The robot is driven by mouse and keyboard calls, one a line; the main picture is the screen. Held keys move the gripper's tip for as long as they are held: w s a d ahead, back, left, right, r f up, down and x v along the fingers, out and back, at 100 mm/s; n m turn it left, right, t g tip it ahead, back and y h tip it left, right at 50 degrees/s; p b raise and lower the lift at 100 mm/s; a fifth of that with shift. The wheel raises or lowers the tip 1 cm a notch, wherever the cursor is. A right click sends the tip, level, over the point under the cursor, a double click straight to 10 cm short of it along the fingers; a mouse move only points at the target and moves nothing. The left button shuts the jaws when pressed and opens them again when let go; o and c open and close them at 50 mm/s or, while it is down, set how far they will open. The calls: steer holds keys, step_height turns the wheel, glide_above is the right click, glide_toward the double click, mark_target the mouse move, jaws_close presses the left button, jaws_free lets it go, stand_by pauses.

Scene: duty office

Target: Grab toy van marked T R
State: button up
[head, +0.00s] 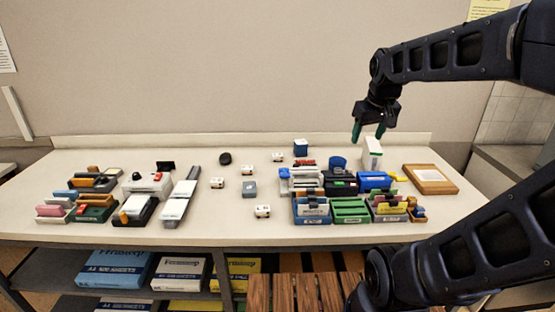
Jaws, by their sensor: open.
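Several small white toy vans stand apart on the middle of the table: one at the front (263,211), one at the left (217,183), one further back (246,170) and one at the back (277,157). Their markings are too small to read, so I cannot tell which one bears T R. My gripper (368,133) is open and empty, with green fingertips pointing down. It is raised above the back right of the table, well to the right of the vans.
A grey box (249,188) and a dark oval object (225,158) stand among the vans. Stationery trays (350,211) crowd the right, and a white upright box (372,153) stands below my gripper. More desk items (148,184) fill the left. Bare tabletop (225,225) surrounds the vans.

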steer(key=w+a+r+n+g, duration=0.1)
steer(key=w+a+n, duration=0.1)
steer(key=w, duration=0.5)
steer(key=w+a+r+n, duration=0.1)
steer(key=w+a+n, duration=0.15)
steer(key=w, duration=0.45)
steer(key=n+g, duration=0.3)
steer(key=n, duration=1)
glide_above(277, 155)
step_height(277, 155, down, 24)
steer(key=shift+m, duration=0.25)
steer(key=shift+w+a+f, duration=0.1)
steer(key=shift+f, duration=2.45)
steer(key=shift+w+f, duration=0.1)
steer(key=shift+f, duration=2.4)
steer(key=c, duration=1.1)
steer(key=shift+o, duration=0.2)
steer(key=shift+r, duration=0.1)
